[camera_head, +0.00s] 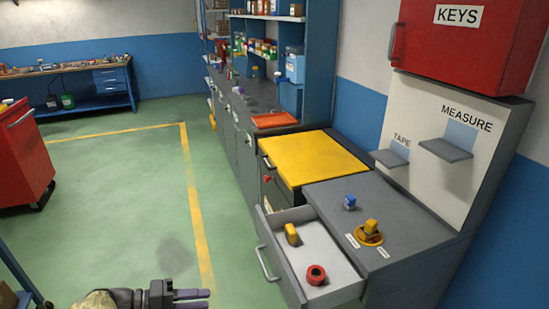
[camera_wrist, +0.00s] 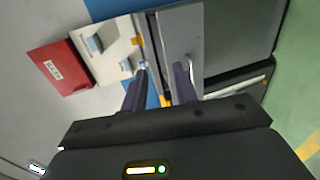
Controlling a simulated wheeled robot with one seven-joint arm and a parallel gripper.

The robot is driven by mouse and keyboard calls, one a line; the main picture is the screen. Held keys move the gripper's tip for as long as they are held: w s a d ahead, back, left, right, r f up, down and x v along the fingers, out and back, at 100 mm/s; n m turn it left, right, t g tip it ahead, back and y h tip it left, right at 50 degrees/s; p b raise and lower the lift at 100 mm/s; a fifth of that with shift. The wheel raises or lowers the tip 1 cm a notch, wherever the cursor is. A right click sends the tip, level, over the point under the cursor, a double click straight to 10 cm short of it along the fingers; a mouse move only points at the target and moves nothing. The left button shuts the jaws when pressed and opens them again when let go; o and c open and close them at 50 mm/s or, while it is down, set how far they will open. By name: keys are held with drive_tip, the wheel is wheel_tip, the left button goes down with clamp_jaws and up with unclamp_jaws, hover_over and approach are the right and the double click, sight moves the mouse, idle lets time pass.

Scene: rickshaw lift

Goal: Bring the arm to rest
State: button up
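My gripper (camera_head: 206,299) is at the bottom edge of the head view, left of the open drawer and over the green floor. Its two dark fingers point right, towards the cabinets. In the wrist view my gripper (camera_wrist: 162,72) has its fingers apart with nothing held between them. Most of my arm is out of view below the frame.
An open drawer (camera_head: 268,239) juts out from the grey cabinet, holding a yellow item (camera_head: 291,234) and a red roll (camera_head: 316,275). A blue item (camera_head: 350,202) and a yellow one (camera_head: 369,231) stand on top. A red cabinet (camera_head: 22,155) stands left. Floor between is clear.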

drive_tip(key=w+d+g+y, duration=0.2)
drive_tip(key=d+g+y, duration=0.15)
drive_tip(key=d, duration=0.65)
drive_tip(key=w+d+g+y, duration=0.2)
drive_tip(key=d+g+y, duration=0.15)
drive_tip(key=d, duration=0.55)
drive_tip(key=s+d+r+m+t+y, duration=0.2)
drive_tip(key=s+d+t+y, duration=0.15)
drive_tip(key=d, duration=0.35)
drive_tip(key=s+d+r+m+t+y, duration=0.2)
drive_tip(key=s+d+y, duration=0.25)
drive_tip(key=d, duration=0.35)
wheel_tip(320, 180, down, 11)
drive_tip(key=b, duration=1)
wheel_tip(320, 180, up, 20)
drive_tip(key=p, duration=1.9)
drive_tip(key=shift+s+a+r+h+p, duration=0.15)
drive_tip(key=shift+a+r+h+p, duration=0.15)
drive_tip(key=shift+p, duration=0.1)
